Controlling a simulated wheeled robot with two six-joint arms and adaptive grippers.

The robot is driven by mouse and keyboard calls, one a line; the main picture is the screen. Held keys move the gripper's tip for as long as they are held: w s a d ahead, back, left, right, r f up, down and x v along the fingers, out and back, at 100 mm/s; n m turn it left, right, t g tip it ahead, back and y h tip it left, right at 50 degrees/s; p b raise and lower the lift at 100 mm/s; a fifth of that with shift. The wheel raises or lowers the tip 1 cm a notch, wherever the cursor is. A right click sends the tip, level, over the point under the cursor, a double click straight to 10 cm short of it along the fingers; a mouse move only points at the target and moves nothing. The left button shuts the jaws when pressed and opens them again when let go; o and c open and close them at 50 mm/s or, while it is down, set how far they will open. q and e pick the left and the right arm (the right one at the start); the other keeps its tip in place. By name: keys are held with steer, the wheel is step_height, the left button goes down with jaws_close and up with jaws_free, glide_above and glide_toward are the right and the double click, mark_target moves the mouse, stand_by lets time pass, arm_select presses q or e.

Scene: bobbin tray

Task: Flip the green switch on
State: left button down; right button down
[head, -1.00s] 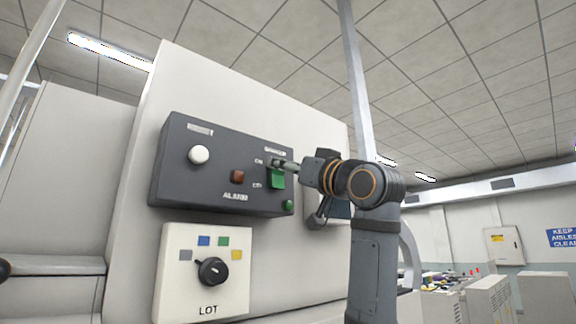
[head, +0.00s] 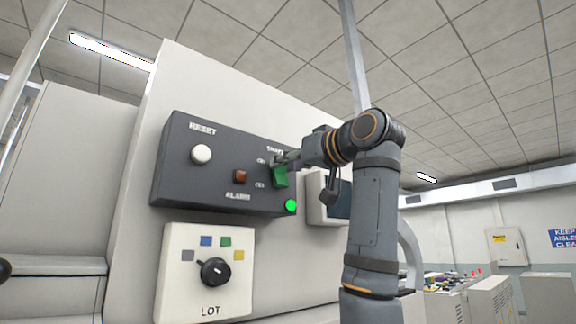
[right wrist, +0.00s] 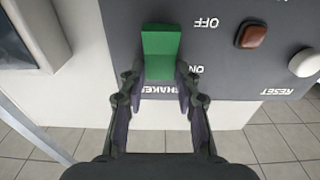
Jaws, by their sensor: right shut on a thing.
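The green switch (head: 280,178) sits on the dark control panel (head: 222,205), under the SHAKER label and beside the ON and OFF marks. My right gripper (head: 282,159) is at the upper, ON end of the switch. In the right wrist view, which shows the panel upside down, the green switch (right wrist: 161,50) has a finger of my right gripper (right wrist: 160,92) on each side of its ON end. The gripper is shut on it. The round green lamp (head: 291,206) below the switch glows brightly. My left gripper does not show.
A white RESET button (head: 202,154) and a red-brown ALARM button (head: 240,176) are left of the switch. Below is a white LOT plate (head: 178,295) with a black knob (head: 214,271). A small screen unit (head: 316,209) stands right of the panel.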

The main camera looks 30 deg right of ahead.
steer(key=c, duration=1)
jaws_free()
steer(key=shift+o, duration=0.2)
steer(key=shift+s, duration=0.1)
steer(key=s+d, duration=0.1)
steer(key=s, duration=1)
steer(key=shift+s+f, duration=0.4)
steer(key=shift+w, duration=0.1)
